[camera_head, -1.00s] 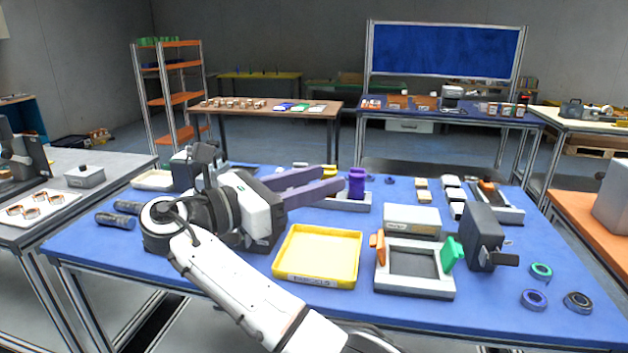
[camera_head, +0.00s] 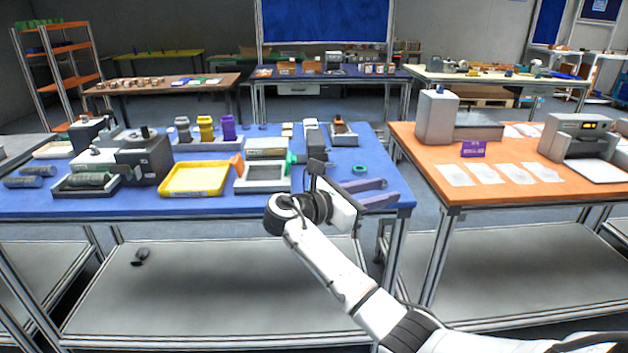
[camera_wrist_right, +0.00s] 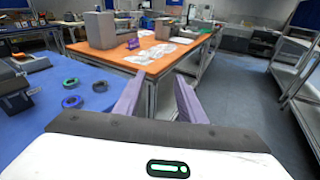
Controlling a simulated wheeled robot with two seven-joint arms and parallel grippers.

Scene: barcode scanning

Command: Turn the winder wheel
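My right gripper (camera_head: 372,193) is over the right front edge of the blue table. Its two purple fingers are apart and empty; they also show in the right wrist view (camera_wrist_right: 160,98), pointing toward the gap beside the orange table. I cannot pick out a winder wheel for certain. On the orange table, a grey machine (camera_head: 583,135) with a small lit display stands at the right, and a tall grey block (camera_head: 437,117) stands at the back left; it also shows in the wrist view (camera_wrist_right: 99,30). My left gripper is not in view.
The orange table (camera_head: 520,190) carries white sheets (camera_head: 498,173) and a purple sign (camera_head: 473,149). The blue table (camera_head: 235,206) holds a yellow tray (camera_head: 195,179), a dark grey box (camera_head: 155,160) and a green ring (camera_head: 359,170). A floor gap separates the tables.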

